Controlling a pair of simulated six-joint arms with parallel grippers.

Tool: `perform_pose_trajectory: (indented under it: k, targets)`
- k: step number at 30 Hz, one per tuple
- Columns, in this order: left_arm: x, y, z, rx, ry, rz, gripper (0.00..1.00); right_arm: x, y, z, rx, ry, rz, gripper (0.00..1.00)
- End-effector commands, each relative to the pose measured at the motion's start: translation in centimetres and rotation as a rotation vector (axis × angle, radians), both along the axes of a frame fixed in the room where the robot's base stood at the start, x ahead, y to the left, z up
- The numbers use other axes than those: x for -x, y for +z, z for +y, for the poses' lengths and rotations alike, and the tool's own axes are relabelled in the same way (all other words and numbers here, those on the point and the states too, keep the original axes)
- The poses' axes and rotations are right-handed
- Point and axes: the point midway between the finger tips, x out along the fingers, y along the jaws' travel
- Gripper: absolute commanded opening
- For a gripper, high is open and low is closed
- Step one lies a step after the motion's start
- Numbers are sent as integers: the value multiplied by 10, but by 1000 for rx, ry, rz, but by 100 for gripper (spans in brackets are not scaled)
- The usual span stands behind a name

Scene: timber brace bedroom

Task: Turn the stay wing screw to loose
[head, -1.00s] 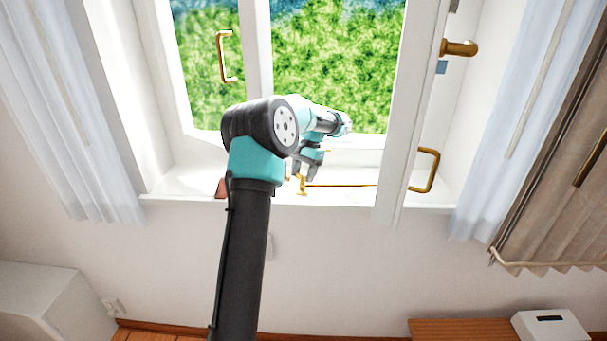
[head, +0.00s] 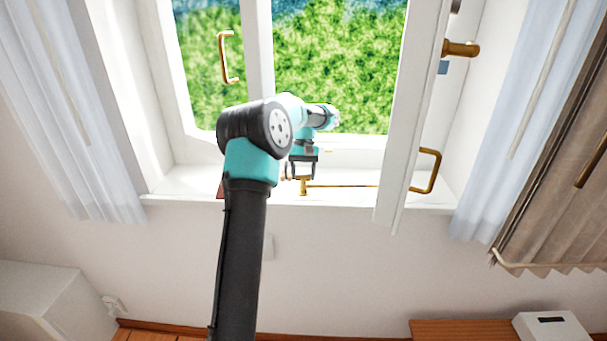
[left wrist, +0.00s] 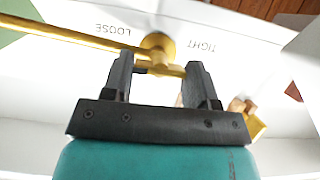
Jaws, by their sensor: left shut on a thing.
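The brass stay wing screw (head: 303,188) stands on the white window sill. In the left wrist view the wing screw (left wrist: 165,69) has its crossbar between my gripper's fingers, below a round brass boss. My left gripper (head: 301,177) points down over it and is shut on the wing; it also shows in the left wrist view (left wrist: 161,62). The brass stay rod (head: 345,185) runs right from the screw towards the sash. The upside-down words LOOSE (left wrist: 113,30) and TIGHT (left wrist: 202,46) are marked on either side of the boss. My right gripper is not in view.
The window sash (head: 407,130) stands open to the right of my gripper, with a brass handle (head: 432,170) beside it. A reddish object (head: 220,188) on the sill is partly hidden behind my arm. White curtains (head: 75,130) hang at the sides.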

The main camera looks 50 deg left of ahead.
Motion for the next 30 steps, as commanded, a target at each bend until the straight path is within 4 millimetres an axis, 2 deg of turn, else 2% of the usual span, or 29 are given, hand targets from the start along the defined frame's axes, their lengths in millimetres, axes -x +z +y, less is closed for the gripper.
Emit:
perform_pose_trajectory:
  k: [9,10,18,30]
  targets:
    - [0,0,0,0,3,0,30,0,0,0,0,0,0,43]
    - [0,0,0,0,3,0,54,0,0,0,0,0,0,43]
    - [0,0,0,0,2,0,79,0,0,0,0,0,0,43]
    - [-2,6,2,-1,2,-2,79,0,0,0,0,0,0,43]
